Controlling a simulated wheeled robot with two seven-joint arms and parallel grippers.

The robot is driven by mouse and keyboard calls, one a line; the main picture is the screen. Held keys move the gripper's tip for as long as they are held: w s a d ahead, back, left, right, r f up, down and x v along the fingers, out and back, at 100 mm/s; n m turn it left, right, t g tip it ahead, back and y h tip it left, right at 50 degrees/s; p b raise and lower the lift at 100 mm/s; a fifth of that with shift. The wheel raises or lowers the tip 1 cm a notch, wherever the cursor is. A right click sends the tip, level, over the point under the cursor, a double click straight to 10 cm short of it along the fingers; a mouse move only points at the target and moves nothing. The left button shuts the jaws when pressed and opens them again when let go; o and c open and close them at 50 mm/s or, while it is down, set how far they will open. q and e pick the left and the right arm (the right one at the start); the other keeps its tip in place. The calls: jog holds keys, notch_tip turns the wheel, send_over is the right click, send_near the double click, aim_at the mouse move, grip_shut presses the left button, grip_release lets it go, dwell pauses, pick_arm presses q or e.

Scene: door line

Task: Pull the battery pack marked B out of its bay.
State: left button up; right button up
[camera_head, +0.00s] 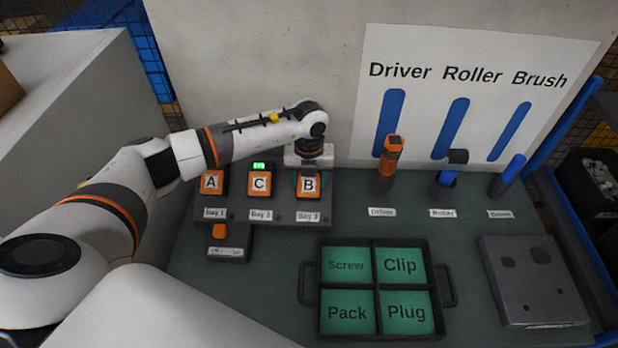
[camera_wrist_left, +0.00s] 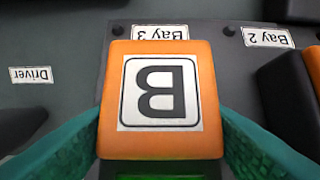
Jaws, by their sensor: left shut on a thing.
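The battery pack marked B (camera_head: 308,185) is orange with a white label and sits at Bay 3, the right bay of the grey charger block (camera_head: 285,213). In the left wrist view pack B (camera_wrist_left: 160,95) fills the middle, its letter upside down, with a green finger on each side. My left gripper (camera_head: 308,168) is above pack B and shut on it. The head view hides most of the fingers behind the wrist. Pack A (camera_head: 211,183) is at Bay 1 and pack C (camera_head: 260,183) at Bay 2, with a lit green display behind C. My right gripper is not in view.
A small block with an orange piece (camera_head: 219,231) stands in front of Bay 1. A tray (camera_head: 319,297) with Screw, Clip, Pack and Plug compartments lies in front. The orange driver (camera_head: 390,158), roller (camera_head: 452,167) and brush (camera_head: 507,178) stand right. A grey plate (camera_head: 535,285) lies far right.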

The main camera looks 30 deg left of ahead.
aim_at(308, 190)
pick_arm(q)
jog(key=shift+r, duration=0.3)
jog(key=shift+s+d+r+p, duration=0.15)
jog(key=shift+s+r+p, duration=0.1)
jog(key=shift+p, duration=0.15)
jog(key=shift+s+d+r+p, duration=0.1)
jog(key=shift+r+p, duration=0.45)
jog(key=shift+p, duration=0.15)
jog(key=shift+s+d+r+p, duration=0.15)
jog(key=shift+s+r+p, duration=0.25)
jog(key=shift+r+p, duration=0.25)
jog(key=shift+s+d+r+p, duration=0.2)
jog(key=shift+s+r+p, duration=0.15)
jog(key=shift+r+p, duration=0.25)
jog(key=shift+s+d+r+p, duration=0.15)
jog(key=shift+s+r+p, duration=0.25)
jog(key=shift+r+p, duration=0.2)
